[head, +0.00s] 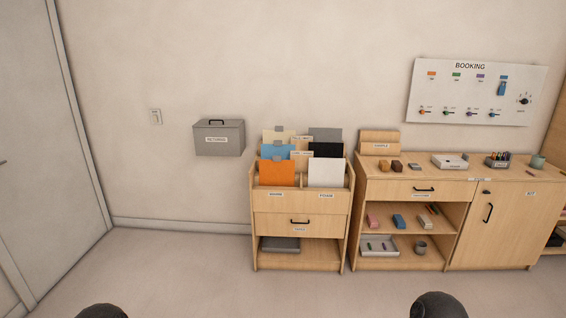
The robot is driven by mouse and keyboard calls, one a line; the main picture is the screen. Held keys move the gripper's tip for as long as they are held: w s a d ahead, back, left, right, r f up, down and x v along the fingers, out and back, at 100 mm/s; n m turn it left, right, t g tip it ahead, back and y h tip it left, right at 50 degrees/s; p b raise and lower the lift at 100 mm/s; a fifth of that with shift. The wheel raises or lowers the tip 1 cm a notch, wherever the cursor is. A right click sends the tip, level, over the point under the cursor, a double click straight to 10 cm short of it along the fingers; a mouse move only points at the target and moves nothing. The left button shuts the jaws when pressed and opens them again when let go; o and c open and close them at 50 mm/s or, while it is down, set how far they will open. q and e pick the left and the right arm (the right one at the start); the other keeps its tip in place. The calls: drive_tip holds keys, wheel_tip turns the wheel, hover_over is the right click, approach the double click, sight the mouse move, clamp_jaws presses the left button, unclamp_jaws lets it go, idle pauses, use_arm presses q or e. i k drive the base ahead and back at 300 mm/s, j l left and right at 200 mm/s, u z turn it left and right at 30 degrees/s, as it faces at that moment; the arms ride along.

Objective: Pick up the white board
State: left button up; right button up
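A white board (326,173) stands upright at the front of the right slot in the wooden rack (300,227). A black board (328,149) and a grey board (325,134) stand behind it. An orange board (276,173) stands to its left in the other slot, with blue and cream boards behind. The white board's lower edge is hidden by the rack's front. Neither gripper is in view; only dark rounded parts, which may be mine, show at the bottom edge, well short of the rack.
A wooden cabinet (410,187) with trays and small items adjoins the rack on the right. A grey returns box (218,138) hangs on the wall to the left. A booking panel (477,91) hangs at the upper right. The floor (210,285) in front is clear.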

sight(323, 172)
drive_tip(key=i+z, duration=0.1)
drive_tip(key=i, duration=0.55)
drive_tip(key=i+j, duration=0.15)
drive_tip(key=i, duration=0.5)
drive_tip(key=i+z, duration=0.15)
drive_tip(key=i, duration=0.5)
